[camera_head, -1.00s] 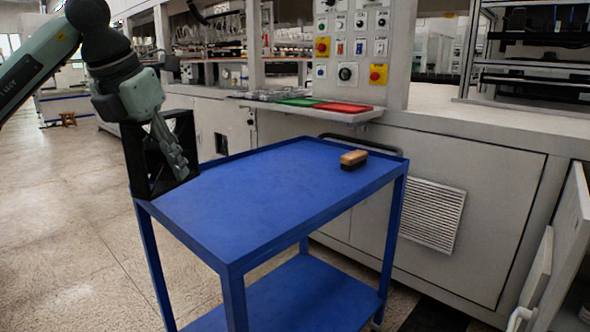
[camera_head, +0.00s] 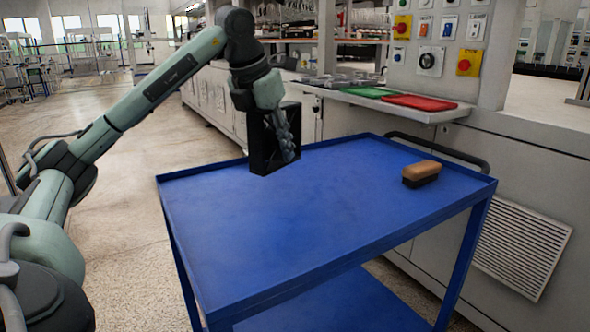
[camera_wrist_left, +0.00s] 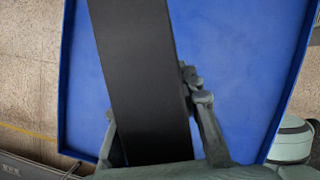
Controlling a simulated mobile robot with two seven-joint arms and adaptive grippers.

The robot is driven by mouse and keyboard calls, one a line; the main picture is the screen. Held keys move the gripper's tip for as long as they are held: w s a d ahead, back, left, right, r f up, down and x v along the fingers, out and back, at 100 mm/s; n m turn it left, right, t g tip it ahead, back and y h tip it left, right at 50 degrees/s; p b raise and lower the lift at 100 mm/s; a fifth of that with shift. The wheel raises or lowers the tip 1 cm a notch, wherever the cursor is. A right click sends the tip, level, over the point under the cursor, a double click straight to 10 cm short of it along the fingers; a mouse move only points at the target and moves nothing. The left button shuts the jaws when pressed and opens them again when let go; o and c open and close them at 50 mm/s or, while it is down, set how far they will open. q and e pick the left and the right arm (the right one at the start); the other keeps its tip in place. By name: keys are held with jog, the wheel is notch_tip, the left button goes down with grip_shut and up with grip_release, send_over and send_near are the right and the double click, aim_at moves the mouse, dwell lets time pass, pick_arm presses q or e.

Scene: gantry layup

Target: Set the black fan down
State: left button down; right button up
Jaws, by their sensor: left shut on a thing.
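The black fan (camera_head: 262,145) is a dark square frame, held upright by my left gripper (camera_head: 284,148) over the far left part of the blue cart's top (camera_head: 300,225). I cannot tell whether its lower edge touches the cart. In the left wrist view the fan (camera_wrist_left: 145,75) shows as a wide black band between the fingers of my left gripper (camera_wrist_left: 155,120), with the blue top behind it. My right gripper is not in view.
A brown and black brush (camera_head: 422,172) lies on the right of the cart top. The middle and front of the top are bare. Behind stands a machine with a ledge holding green (camera_head: 368,92) and red (camera_head: 420,102) trays.

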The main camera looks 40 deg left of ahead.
pick_arm(q)
jog(key=w+f, duration=0.1)
jog(key=w+a+f, duration=0.1)
jog(key=w, duration=0.2)
jog(key=shift+w+a+f, duration=0.2)
jog(key=shift+w+f, duration=0.15)
jog(key=shift+f, duration=0.35)
notch_tip(320, 180, down, 3)
jog(key=shift+f+b, duration=0.2)
jog(key=shift+b, duration=0.2)
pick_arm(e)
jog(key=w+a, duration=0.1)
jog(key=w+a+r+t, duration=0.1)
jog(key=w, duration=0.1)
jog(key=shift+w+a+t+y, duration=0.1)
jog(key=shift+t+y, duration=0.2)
pick_arm(q)
jog(key=c, duration=1.1)
grip_release()
jog(key=shift+f, duration=0.1)
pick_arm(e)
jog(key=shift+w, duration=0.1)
